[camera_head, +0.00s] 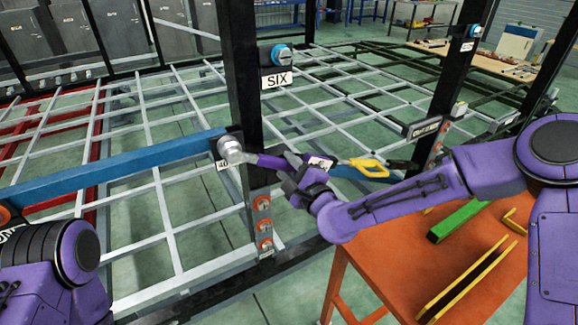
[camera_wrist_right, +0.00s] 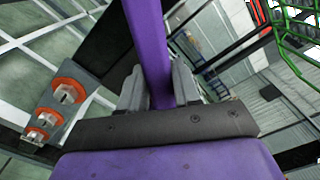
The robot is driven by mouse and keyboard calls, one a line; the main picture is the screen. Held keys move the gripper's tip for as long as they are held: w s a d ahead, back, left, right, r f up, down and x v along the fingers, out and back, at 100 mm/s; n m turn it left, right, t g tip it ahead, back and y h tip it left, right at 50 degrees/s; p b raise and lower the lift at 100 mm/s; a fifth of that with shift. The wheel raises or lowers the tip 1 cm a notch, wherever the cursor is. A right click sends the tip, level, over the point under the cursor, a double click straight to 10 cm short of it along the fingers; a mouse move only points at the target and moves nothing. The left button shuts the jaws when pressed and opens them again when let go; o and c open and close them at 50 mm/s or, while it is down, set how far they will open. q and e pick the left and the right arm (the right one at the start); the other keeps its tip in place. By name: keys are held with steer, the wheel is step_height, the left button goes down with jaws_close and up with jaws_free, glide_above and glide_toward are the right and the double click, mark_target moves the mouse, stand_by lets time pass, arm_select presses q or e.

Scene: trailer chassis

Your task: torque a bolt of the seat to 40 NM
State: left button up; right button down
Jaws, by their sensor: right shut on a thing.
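My right gripper (camera_head: 303,178) is shut on a purple torque wrench (camera_head: 270,161). In the right wrist view, its purple bar (camera_wrist_right: 150,50) runs between the two grey fingers (camera_wrist_right: 155,88). The wrench's round grey head (camera_head: 231,149) is at the black post, by the end of a blue beam; I cannot tell whether it sits on a bolt there. A small tag reading 40 (camera_head: 222,166) is just below the head. Several bolts with orange washers (camera_head: 263,225) run down a bracket below; they also show in the wrist view (camera_wrist_right: 68,94). My left gripper is out of view.
The black post (camera_head: 242,80) carries a SIX sign (camera_head: 277,80) and a blue-rimmed bolt (camera_head: 282,54). The blue beam (camera_head: 120,163) runs left. An orange table (camera_head: 400,270) with green and yellow bars stands at lower right. A yellow loop-shaped handle (camera_head: 370,167) is near my right forearm.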

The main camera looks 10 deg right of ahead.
steer(key=shift+s+a+f+m+b, duration=0.15)
steer(key=shift+a+f+m+b, duration=0.5)
steer(key=shift+f+m+b, duration=0.35)
steer(key=shift+a, duration=0.1)
steer(key=shift+s+a+f+m+b, duration=0.25)
steer(key=shift+a+f+m+b, duration=0.55)
steer(key=shift+b, duration=0.5)
steer(key=shift+s+a+f+m+b, duration=0.15)
steer(key=shift+a+f+m+b, duration=0.15)
steer(key=shift+a+m+b, duration=0.25)
steer(key=shift+d, duration=0.2)
steer(key=shift+d+r, duration=0.1)
steer(key=shift+r, duration=0.1)
steer(key=shift+d+r+n, duration=0.1)
steer(key=shift+d+n, duration=0.1)
steer(key=shift+n, duration=0.15)
